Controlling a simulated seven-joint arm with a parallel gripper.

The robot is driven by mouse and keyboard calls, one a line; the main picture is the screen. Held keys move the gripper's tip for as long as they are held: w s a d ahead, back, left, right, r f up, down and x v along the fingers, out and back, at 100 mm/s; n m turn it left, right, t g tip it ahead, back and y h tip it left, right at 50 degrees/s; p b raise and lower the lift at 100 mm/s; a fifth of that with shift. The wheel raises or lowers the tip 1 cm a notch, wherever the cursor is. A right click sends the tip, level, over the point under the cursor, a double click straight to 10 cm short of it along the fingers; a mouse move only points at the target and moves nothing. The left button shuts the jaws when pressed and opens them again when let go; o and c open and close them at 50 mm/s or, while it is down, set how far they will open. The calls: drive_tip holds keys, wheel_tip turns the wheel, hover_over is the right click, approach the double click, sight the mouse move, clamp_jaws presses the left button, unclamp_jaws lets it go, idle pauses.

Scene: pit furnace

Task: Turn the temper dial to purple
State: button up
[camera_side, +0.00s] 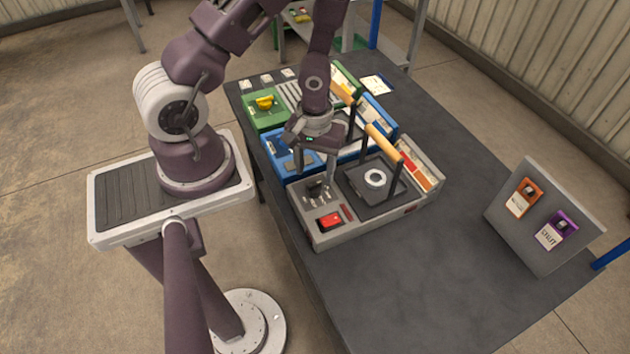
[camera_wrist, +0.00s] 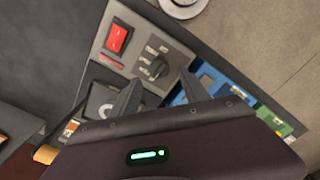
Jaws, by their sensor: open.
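The temper dial (camera_wrist: 157,69) is a black knob on the grey panel, ringed by small pale labels too small to read. In the side view the dial (camera_side: 318,190) is partly hidden by my gripper. My gripper (camera_wrist: 160,90) is open, its two fingers apart and empty. The dial appears beyond the fingertips, between their lines in the wrist view. In the side view my gripper (camera_side: 317,172) points down over the dial area of the grey unit (camera_side: 330,240). I cannot tell whether a finger touches the dial, or which label it points to.
A red rocker switch (camera_wrist: 118,38) sits beside the dial. The grey unit has a round-holed top (camera_side: 376,179) and an orange-handled bar (camera_side: 384,143). Blue (camera_side: 293,160) and green (camera_side: 262,117) units stand behind. The dark table between is clear.

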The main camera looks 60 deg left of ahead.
sight(315, 183)
wheel_tip(315, 183, down, 5)
drive_tip(key=shift+f, duration=0.15)
drive_tip(key=shift+c, duration=0.2)
clamp_jaws()
